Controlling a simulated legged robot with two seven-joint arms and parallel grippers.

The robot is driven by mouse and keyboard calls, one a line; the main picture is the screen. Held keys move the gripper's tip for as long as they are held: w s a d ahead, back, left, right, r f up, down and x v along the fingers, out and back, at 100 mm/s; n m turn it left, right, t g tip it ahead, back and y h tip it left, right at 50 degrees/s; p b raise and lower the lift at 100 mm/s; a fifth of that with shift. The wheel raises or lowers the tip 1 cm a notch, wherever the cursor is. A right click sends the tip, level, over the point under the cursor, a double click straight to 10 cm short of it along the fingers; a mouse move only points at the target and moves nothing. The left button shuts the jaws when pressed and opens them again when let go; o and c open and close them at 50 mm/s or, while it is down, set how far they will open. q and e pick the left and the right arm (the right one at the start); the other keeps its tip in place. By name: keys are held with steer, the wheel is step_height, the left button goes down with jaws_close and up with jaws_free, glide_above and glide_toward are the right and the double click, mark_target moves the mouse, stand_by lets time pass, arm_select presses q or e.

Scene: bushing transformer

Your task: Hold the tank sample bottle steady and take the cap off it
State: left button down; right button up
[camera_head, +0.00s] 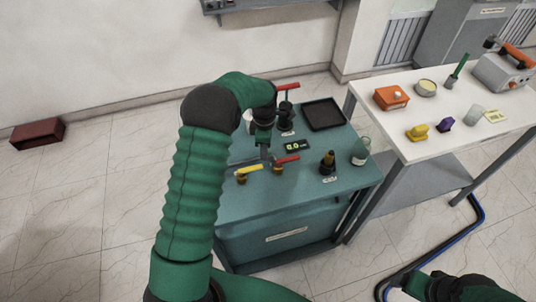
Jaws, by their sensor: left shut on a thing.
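My left gripper (265,153) points down over the teal cabinet top (235,205), between a yellow valve handle (248,171) and a red one (288,160). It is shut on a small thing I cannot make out. A clear glass vessel (360,153) stands apart at the cabinet's right edge; I cannot tell whether it is the sample bottle or has a cap. A pale vessel (248,122) is partly hidden behind my left arm. Part of my right arm (450,286) shows at the bottom right; its fingertips cannot be made out.
The cabinet also carries a red-topped dark fitting (286,115), a black tray (323,114), a small display (297,146) and a dark, yellowish-topped fitting (328,163). A white table (440,143) with several items stands at right. A blue hose (475,225) lies on the floor.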

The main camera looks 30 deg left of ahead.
arm_select(q)
steer(key=f, duration=0.3)
steer(key=shift+s+a+f, duration=0.2)
steer(key=shift+f, duration=0.2)
steer(key=shift+d, duration=0.1)
steer(key=shift+f, duration=0.1)
